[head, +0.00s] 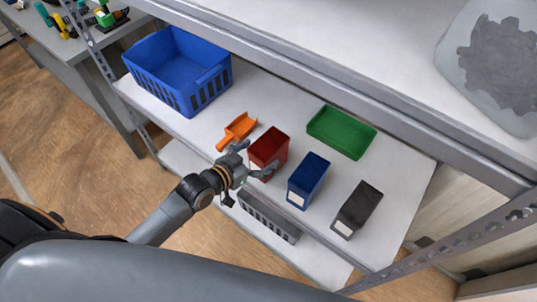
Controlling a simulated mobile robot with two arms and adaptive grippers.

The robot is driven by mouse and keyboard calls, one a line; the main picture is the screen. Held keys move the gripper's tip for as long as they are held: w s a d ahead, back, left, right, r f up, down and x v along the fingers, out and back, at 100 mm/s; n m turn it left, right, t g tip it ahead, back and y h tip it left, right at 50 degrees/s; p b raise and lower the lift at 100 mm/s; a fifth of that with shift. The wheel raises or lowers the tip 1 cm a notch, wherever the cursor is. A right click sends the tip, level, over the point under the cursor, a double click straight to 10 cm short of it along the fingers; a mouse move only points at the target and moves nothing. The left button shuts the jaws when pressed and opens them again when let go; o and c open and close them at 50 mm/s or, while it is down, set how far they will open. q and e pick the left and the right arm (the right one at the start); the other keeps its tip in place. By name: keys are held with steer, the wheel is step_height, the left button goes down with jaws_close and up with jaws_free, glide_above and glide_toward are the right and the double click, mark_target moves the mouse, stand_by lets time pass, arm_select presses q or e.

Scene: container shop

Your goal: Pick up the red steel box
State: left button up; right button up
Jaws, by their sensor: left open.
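The red steel box (269,148) stands upright on the middle shelf, between an orange scoop and a blue box. My left gripper (258,160) is open at the near side of the red box. One finger is by the box's left side and the other is in front of its lower right. I cannot tell whether the fingers touch the box. My right gripper is not in view.
On the same shelf (215,127) are a blue basket (192,85), the orange scoop (238,131), a green tray (341,134), the blue box (308,181) and a black box (358,211). A grey basket (268,217) sits below. The upper shelf edge (330,85) overhangs behind.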

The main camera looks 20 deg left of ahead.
arm_select(q)
steer(key=x, duration=0.4)
steer(key=shift+d, duration=0.1)
steer(key=c, duration=1.7)
steer(key=shift+r, duration=0.1)
steer(key=shift+c, duration=0.2)
